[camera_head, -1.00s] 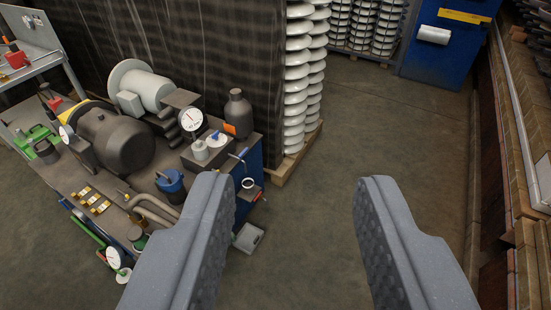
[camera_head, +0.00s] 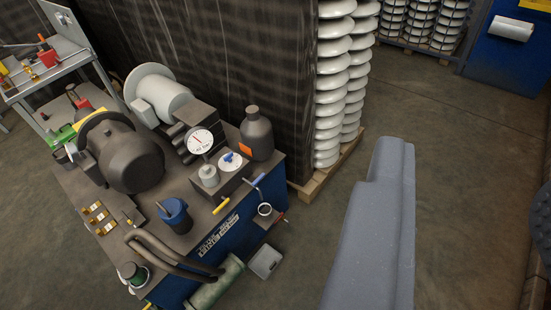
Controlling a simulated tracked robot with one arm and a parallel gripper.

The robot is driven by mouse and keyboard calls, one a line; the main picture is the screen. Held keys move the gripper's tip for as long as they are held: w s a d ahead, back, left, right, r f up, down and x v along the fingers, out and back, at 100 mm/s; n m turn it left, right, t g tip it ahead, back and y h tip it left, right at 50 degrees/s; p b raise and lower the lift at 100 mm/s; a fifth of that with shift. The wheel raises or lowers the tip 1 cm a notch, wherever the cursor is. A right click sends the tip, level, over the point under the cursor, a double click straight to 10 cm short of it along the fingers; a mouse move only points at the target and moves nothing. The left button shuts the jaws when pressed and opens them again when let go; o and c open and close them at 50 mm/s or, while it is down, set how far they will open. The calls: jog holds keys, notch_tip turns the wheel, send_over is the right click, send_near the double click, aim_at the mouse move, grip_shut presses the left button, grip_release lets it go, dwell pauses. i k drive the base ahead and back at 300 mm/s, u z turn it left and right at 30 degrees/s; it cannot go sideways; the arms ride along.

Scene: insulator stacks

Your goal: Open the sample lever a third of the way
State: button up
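The work bench (camera_head: 215,265) carries a pump set with several handles, and no label I can read names the sample lever. A blue-handled lever (camera_head: 258,180) sticks out at the bench's right corner, above a small cup (camera_head: 265,209). A yellow handle (camera_head: 221,205) is on the bench front edge. My gripper (camera_head: 466,170) is open and empty, right of the bench and apart from these handles. Its left finger shows in full and its right finger only at the picture's right edge.
White insulator stacks (camera_head: 329,85) on a pallet stand behind. A grey tray (camera_head: 265,262) is on the floor. Floor at right is open.

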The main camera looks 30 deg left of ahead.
aim_at(255, 184)
jog(key=u, duration=0.3)
jog(key=i, duration=1.15)
jog(key=u, duration=0.65)
jog(key=i, duration=0.3)
jog(key=u, duration=0.35)
